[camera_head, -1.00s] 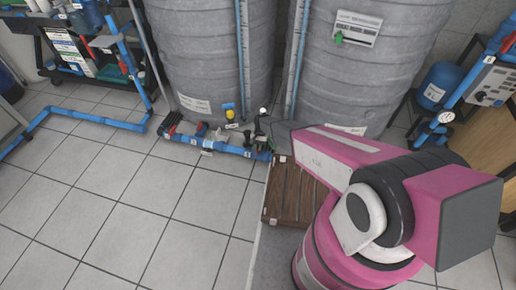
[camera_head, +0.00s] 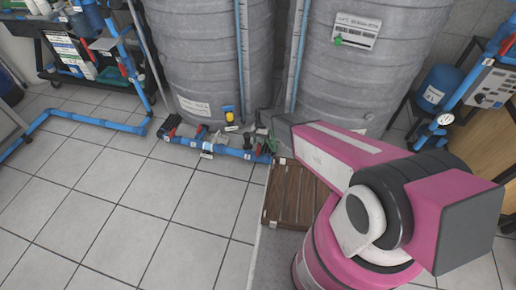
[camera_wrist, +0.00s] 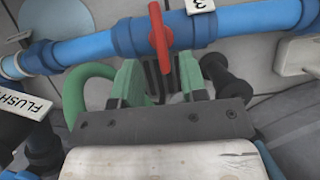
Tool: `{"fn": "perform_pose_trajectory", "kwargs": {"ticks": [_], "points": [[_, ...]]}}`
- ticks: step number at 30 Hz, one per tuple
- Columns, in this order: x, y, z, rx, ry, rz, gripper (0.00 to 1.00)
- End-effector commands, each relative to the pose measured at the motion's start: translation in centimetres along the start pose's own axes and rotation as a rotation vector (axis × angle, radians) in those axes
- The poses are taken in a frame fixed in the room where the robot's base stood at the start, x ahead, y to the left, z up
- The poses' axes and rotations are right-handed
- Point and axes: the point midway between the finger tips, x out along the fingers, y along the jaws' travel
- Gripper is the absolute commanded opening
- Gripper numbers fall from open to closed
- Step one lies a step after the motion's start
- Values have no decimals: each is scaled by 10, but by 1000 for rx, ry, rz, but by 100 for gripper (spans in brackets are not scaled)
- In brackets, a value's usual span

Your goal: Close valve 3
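The red valve handle (camera_wrist: 159,38) stands crosswise on a blue pipe (camera_wrist: 95,47) in the wrist view. A white tag marked 3 (camera_wrist: 199,6) is beside it. My gripper (camera_wrist: 160,78) has two green fingers set apart, with nothing clearly held between them. The lower end of the handle reaches down near the gap between the fingertips; whether they touch it I cannot tell. In the head view my gripper (camera_head: 268,143) is small and partly hidden near the right end of the low blue pipe (camera_head: 232,151). I cannot single out valve 3 there.
Two large grey tanks (camera_head: 207,65) stand right behind the pipe. A white FLUSH tag (camera_wrist: 22,103) and a green hose (camera_wrist: 80,88) are near my gripper. A wooden slatted crate (camera_head: 292,196) sits below my arm. The tiled floor at left is mostly clear.

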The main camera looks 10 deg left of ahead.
Motion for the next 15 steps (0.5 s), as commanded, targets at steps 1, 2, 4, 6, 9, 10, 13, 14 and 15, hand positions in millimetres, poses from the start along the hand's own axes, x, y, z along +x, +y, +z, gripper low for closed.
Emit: {"fn": "perform_pose_trajectory", "kwargs": {"ticks": [1, 2, 4, 6, 9, 10, 13, 14, 15], "points": [[-11, 1, 1, 1, 2, -1, 39], [-16, 0, 0, 1, 2, -1, 39], [-27, 1, 0, 1, 1, -1, 39], [-35, 1, 0, 1, 1, 0, 39], [-43, 1, 0, 1, 1, 0, 39], [-44, 1, 0, 1, 1, 0, 39], [-48, 0, 0, 1, 1, 0, 39], [-48, 0, 0, 1, 0, 0, 39], [-48, 0, 0, 1, 0, 0, 39]]}}
